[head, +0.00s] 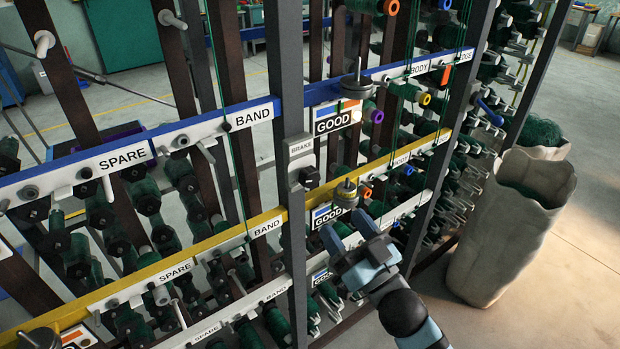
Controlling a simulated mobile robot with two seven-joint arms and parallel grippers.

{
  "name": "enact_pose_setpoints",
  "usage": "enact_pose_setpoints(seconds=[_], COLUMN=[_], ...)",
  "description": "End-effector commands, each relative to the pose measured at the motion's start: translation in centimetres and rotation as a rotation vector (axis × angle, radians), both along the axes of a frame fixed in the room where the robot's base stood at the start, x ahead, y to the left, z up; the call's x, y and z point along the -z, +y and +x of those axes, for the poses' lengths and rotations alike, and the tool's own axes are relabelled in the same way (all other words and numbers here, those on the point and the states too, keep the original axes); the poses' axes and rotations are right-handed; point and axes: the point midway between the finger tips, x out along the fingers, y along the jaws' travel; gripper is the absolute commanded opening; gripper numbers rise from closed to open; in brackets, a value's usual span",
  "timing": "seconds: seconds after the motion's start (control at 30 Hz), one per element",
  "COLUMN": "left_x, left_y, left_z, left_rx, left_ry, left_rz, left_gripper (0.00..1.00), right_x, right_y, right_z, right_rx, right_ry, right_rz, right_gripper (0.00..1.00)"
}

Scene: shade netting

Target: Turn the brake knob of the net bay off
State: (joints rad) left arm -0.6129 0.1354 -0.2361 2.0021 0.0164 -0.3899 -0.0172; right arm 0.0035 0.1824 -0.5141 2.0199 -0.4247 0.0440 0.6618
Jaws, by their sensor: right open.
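The brake unit (301,148) is a small light box labelled BRAKE, fixed to a dark grey upright post in the middle of the head view. A dark knob (309,178) sits at its lower part; its turned position is too small to tell. My right gripper (345,231), with blue-grey fingers, is below and to the right of the knob, apart from it. Its fingers are open, with nothing seen between them. My left gripper is not in view.
A blue rail (203,128) and a yellow rail (205,245) cross the rack, with green spools hanging in rows. A GOOD sign (333,122) and a round weight-like piece (346,192) are close right of the knob. A pale sack (508,235) stands on open floor at right.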

Motion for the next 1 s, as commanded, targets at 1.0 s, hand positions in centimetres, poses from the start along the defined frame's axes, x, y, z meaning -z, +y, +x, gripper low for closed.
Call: enact_pose_setpoints(seconds=[1.0], left_x=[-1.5], left_y=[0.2], left_z=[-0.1], left_rx=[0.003], left_ry=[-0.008], left_rz=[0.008], left_gripper=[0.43], right_x=[-4.2], right_y=[5.8], right_z=[8.3], right_rx=[0.001], right_ry=[0.001], right_rz=[0.000], right_gripper=[0.53])
